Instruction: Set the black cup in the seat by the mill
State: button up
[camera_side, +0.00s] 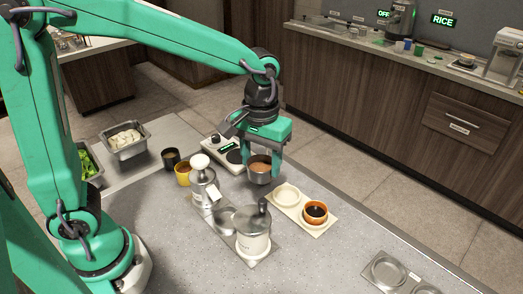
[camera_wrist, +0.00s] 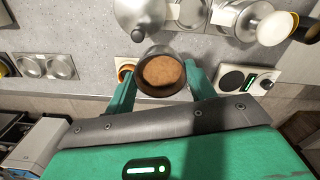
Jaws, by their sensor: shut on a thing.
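My gripper (camera_side: 262,165) is shut on a grey metal cup (camera_side: 260,178) with brown contents. It holds the cup upright beside the scale; the wrist view shows the cup (camera_wrist: 160,52) between the fingers. A black cup (camera_side: 171,159) with brown contents stands at the back left, apart from my gripper. A steel canister with a black knob (camera_side: 253,243), which looks like the mill, stands at the front on a metal plate. A round steel seat (camera_side: 225,221) lies just left of it, its inside partly hidden. A white-knobbed steel dispenser (camera_side: 203,192) stands behind that seat.
A yellow cup (camera_side: 183,175) stands beside the black cup. A cream tray (camera_side: 300,226) has an empty well and an orange cup (camera_side: 315,213) of dark sauce. The scale (camera_side: 215,150) is behind. A two-well plate (camera_side: 390,272) lies front right.

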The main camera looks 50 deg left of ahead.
jog(key=s+a+n, duration=0.5)
jog(key=s+a, duration=0.1)
jog(key=a, duration=0.1)
notch_tip(320, 180, down, 9)
jog(key=shift+w+d, duration=0.15)
jog(key=shift+d, duration=0.1)
jog(key=shift+f, duration=0.25)
jog(key=shift+f, duration=3)
jog(key=shift+f, duration=0.55)
jog(key=o, duration=1.1)
jog(key=shift+r, duration=0.1)
